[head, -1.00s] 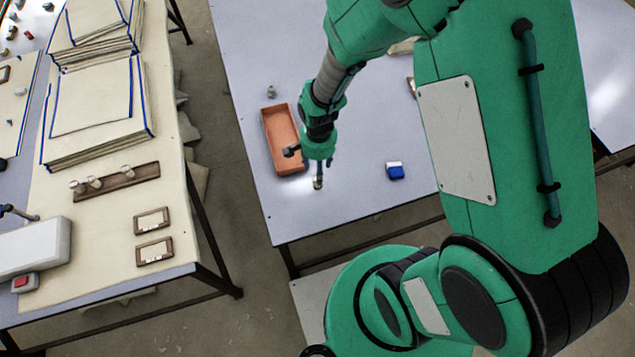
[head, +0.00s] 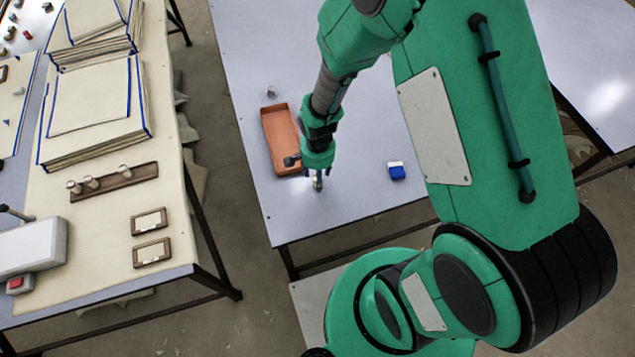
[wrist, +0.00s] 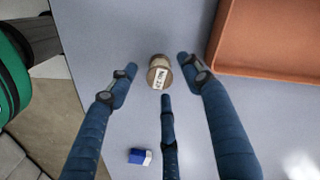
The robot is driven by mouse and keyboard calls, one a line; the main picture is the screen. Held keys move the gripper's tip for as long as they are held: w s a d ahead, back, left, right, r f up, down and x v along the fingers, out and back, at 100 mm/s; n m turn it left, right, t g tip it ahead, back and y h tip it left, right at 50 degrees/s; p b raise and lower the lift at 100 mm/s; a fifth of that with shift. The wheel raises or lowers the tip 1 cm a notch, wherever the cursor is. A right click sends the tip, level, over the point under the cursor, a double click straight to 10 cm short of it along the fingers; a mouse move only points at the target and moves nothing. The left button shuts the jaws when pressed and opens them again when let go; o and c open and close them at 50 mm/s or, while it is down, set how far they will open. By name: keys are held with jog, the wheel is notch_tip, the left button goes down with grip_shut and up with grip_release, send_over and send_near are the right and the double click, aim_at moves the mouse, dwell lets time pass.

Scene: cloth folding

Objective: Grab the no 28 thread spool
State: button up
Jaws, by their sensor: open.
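A small thread spool (wrist: 160,72) with a brown end and a white label stands on the table in the wrist view. The label begins with "No", but I cannot read its number surely. My gripper (wrist: 157,80) is open, its blue fingers spread around the spool, with visible gaps at the sides. In the head view my gripper (head: 317,184) points down at the table just right of the tray's near end, and it largely hides the spool there. Another small grey spool-like item (head: 271,92) stands farther back on the table; its label is unreadable.
An orange tray (head: 270,128) lies close on the left of my gripper. A blue and white block (head: 396,171) lies to the right. The left table holds a wooden rack (head: 143,174) with 3 spools, cloth stacks (head: 92,112) and two small frames (head: 150,221).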

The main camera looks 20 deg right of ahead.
jog(key=shift+f+b, duration=0.35)
jog(key=shift+f, duration=1.15)
jog(key=c, duration=1.1)
